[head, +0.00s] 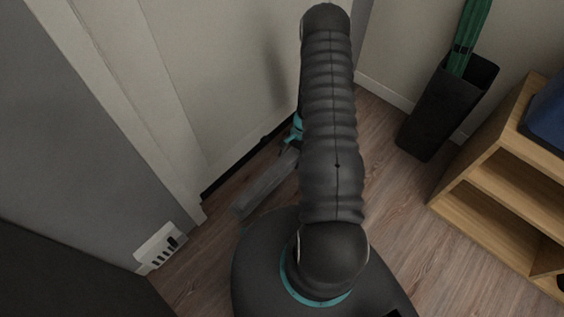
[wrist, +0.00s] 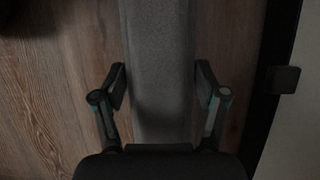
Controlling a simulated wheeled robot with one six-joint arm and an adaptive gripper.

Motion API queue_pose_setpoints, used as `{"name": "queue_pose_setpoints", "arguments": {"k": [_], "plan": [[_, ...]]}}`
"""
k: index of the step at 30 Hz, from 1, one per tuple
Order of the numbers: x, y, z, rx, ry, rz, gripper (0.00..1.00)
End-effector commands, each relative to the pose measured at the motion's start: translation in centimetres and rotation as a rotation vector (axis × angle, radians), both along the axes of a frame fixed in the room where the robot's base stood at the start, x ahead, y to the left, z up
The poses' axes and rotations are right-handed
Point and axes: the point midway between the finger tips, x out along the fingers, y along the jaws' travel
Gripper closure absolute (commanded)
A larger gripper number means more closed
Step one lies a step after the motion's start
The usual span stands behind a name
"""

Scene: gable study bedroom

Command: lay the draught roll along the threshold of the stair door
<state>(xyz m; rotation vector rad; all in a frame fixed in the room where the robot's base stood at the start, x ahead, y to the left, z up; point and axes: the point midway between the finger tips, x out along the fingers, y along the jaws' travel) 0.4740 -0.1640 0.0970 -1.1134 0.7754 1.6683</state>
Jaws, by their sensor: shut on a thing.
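The draught roll (head: 263,190) is a long grey padded bar. It lies low over the floor, roughly parallel to the dark threshold strip (head: 232,172) under the cream stair door (head: 225,85), with a gap of floor between. In the wrist view the roll (wrist: 160,35) runs straight up the picture between the fingers. The dark strip (wrist: 268,60) is to its right. My gripper (wrist: 161,86) is shut across the roll; in the head view my arm mostly hides the gripper and the roll's far part. I cannot tell whether the roll touches the floor.
A small dark block (wrist: 283,80) sticks out at the door's foot. A white socket strip (head: 159,246) is on the grey wall, lower left. A black bin (head: 445,108) with a green umbrella and a wooden shelf (head: 480,194) stand right. Floor between is clear.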

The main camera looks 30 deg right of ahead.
Motion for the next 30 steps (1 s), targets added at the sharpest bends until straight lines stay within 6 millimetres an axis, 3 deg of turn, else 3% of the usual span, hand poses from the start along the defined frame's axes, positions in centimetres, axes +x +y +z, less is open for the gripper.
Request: {"name": "queue_pose_setpoints", "arguments": {"k": [4, 9, 14, 21, 30], "plan": [[2.0, 1.2, -1.5, -0.001, -0.001, 0.000, 0.88], [3.1, 1.8, -2.2, -0.001, -0.001, -0.004, 0.88], [3.1, 1.8, -2.9, 0.000, 0.000, -0.005, 0.88], [3.1, 1.8, -5.9, 0.000, 0.000, -0.004, 0.88], [3.1, 1.8, -6.2, -0.001, -0.002, -0.005, 0.88]]}}
